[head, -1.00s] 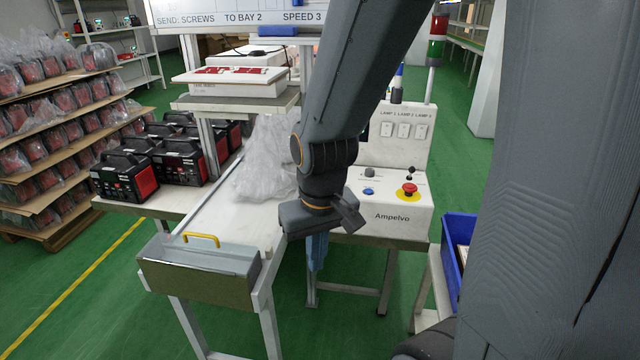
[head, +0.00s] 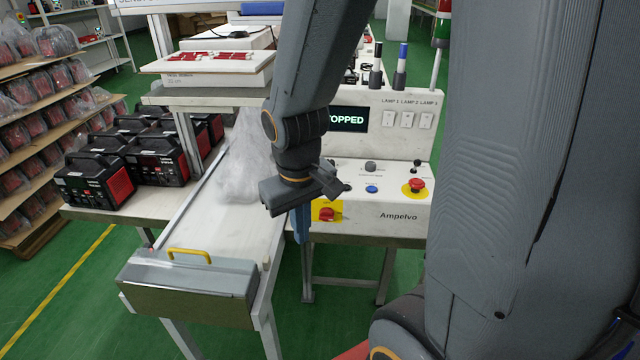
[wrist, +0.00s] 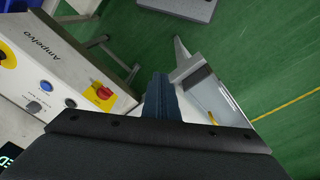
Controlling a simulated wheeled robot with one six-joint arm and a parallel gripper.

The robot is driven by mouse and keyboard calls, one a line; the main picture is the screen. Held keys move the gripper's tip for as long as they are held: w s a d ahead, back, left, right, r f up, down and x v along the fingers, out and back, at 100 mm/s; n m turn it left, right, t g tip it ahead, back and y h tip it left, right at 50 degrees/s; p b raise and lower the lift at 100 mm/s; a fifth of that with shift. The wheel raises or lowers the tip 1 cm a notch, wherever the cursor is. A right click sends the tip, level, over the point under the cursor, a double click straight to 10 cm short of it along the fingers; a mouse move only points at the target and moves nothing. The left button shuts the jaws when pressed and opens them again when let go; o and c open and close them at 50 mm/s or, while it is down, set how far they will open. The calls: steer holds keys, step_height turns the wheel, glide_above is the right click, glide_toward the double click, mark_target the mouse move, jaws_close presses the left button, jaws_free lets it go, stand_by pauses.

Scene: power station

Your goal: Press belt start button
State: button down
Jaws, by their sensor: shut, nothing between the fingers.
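The white Ampelvo control box (head: 398,207) stands right of the conveyor, with a display reading "...OPPED" partly behind my arm. Its sloped face carries a blue button (head: 372,189), a grey knob (head: 370,167), a red mushroom button on yellow (head: 416,187) and a red switch on a yellow plate (head: 327,213). The small labels are unreadable. The wrist view also shows the blue button (wrist: 46,86) and the red switch (wrist: 102,91). My gripper (head: 301,227) is shut and empty, pointing down left of the red switch, apart from the blue button; its fingers show in the wrist view (wrist: 161,98).
The conveyor (head: 222,228) with a clear plastic bag (head: 246,165) lies to the left, ending at a metal box with a yellow handle (head: 189,254). Lamp switches (head: 407,120) and upright lamps (head: 400,72) are at the back. Green floor is free in front.

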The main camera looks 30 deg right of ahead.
steer(key=w+d+r+n+t+h+p, duration=0.1)
steer(key=w+d+r+n+h+p, duration=0.1)
steer(key=w+d+n, duration=0.5)
steer(key=w+d+r+n+t+h+p, duration=0.2)
steer(key=w+d+n+h+p, duration=0.2)
steer(key=w, duration=1)
steer(key=d+n+h, duration=0.1)
steer(key=d+n, duration=0.2)
steer(key=d, duration=0.1)
steer(key=shift+w+r+t+p, duration=0.15)
steer(key=shift+r+t+p, duration=0.15)
steer(key=shift+r, duration=0.05)
step_height(320, 180, down, 7)
steer(key=b, duration=0.3)
steer(key=shift+r+b, duration=0.15)
steer(key=shift+b, duration=0.25)
steer(key=shift+f+b, duration=1.1)
steer(key=shift+b, duration=0.25)
steer(key=shift+f, duration=0.1)
steer(key=shift+f+b, duration=0.3)
steer(key=shift+b, duration=0.35)
